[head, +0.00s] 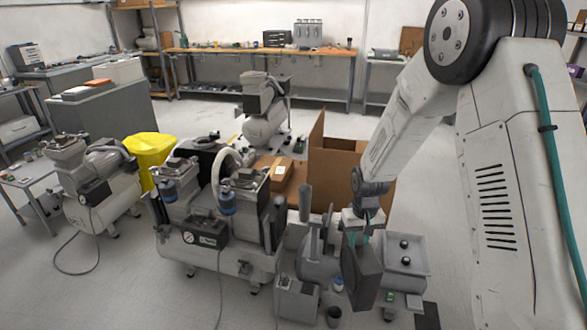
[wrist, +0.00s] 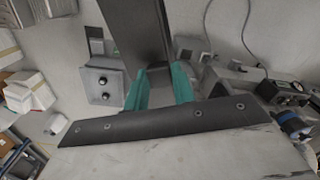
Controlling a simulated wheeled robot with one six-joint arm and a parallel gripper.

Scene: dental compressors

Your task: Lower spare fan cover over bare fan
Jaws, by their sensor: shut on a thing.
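My gripper (head: 363,222) has teal fingers and is shut on a dark grey, box-like fan cover (head: 363,278). The cover hangs upright in the air at the front right of the head view. In the wrist view the teal fingers (wrist: 160,88) close around a dark part of the cover, and a dark strip with several screws (wrist: 180,121) crosses below them. The large twin-head compressor (head: 222,262) stands left of my gripper. A grey machine (head: 315,262) is just behind and left of the cover. I cannot make out the bare fan; the held cover hides part of this area.
A grey box with two black knobs (head: 404,262) stands right of the cover. An open cardboard box (head: 335,165) is behind my gripper. Open floor (head: 130,290) lies at the front left.

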